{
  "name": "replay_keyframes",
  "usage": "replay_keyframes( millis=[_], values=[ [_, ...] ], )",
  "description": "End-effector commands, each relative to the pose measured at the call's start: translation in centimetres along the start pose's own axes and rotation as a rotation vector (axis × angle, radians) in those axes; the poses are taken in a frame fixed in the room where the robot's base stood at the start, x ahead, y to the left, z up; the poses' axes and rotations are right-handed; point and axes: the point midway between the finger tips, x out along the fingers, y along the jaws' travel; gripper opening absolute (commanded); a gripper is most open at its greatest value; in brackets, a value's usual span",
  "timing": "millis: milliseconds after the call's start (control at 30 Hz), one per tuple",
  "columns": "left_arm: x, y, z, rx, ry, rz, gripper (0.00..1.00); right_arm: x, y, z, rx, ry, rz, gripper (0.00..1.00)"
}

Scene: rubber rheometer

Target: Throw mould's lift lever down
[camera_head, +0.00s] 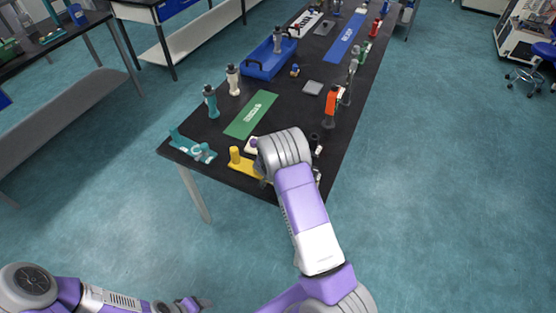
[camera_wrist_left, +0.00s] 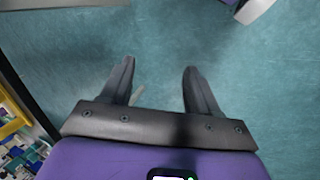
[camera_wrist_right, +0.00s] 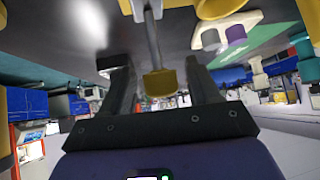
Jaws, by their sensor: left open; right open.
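A yellow fixture (camera_head: 240,162) stands at the near end of the black table, partly hidden by my right arm. In the right wrist view, a grey rod (camera_wrist_right: 152,45) with a yellow knob (camera_wrist_right: 160,82) hangs in the tilted picture between the fingers of my right gripper (camera_wrist_right: 154,63). The fingers are open on both sides of the rod, with a gap visible on each side. In the head view this gripper is hidden behind my wrist. My left gripper (camera_wrist_left: 159,66) is open and empty over the floor, away from the table.
A teal fixture (camera_head: 193,147) stands left of the yellow one. A green mat (camera_head: 251,115), a blue bin (camera_head: 268,61), several bottles and an orange device (camera_head: 330,103) lie farther along the black table (camera_head: 205,130). The floor right of the table is clear.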

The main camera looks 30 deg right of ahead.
Motion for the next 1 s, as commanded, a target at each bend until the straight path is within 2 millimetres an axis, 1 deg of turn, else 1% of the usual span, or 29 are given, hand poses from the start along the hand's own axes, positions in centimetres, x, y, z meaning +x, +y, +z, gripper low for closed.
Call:
replay_keyframes(
  millis=[200,300,400,533,767,867,933,967,1000],
  values=[
    [-0.4,0.2,0.0,0.000,0.000,0.000,0.61,-3.7,-0.1,-0.1,-0.001,0.000,-0.003,0.61],
    [-0.6,0.2,0.0,0.000,0.000,0.000,0.61,-5.3,-0.1,-0.1,0.000,-0.001,-0.003,0.61],
    [-0.7,0.3,0.0,0.000,0.000,0.000,0.61,-6.3,0.0,0.0,0.000,-0.001,-0.001,0.61],
    [-0.8,0.3,0.0,0.000,0.000,0.000,0.61,-6.9,0.1,0.0,0.000,-0.001,0.000,0.61],
    [-0.8,0.3,0.0,0.000,0.000,0.000,0.61,-6.9,0.1,0.1,0.000,-0.002,0.000,0.61],
    [-0.6,0.2,0.0,0.000,0.000,0.000,0.45,-6.8,0.2,0.7,-0.008,-0.012,-0.002,0.61],
    [-0.3,0.1,0.0,0.000,0.000,0.000,0.35,-6.4,0.5,2.7,-0.036,-0.046,-0.011,0.61],
    [-0.1,0.0,0.0,0.000,0.000,0.000,0.30,-6.2,0.7,4.0,-0.054,-0.069,-0.018,0.61],
    [0.3,-0.1,0.0,0.000,0.000,0.000,0.24,-6.0,0.9,6.3,-0.085,-0.110,-0.033,0.61]
  ],
)
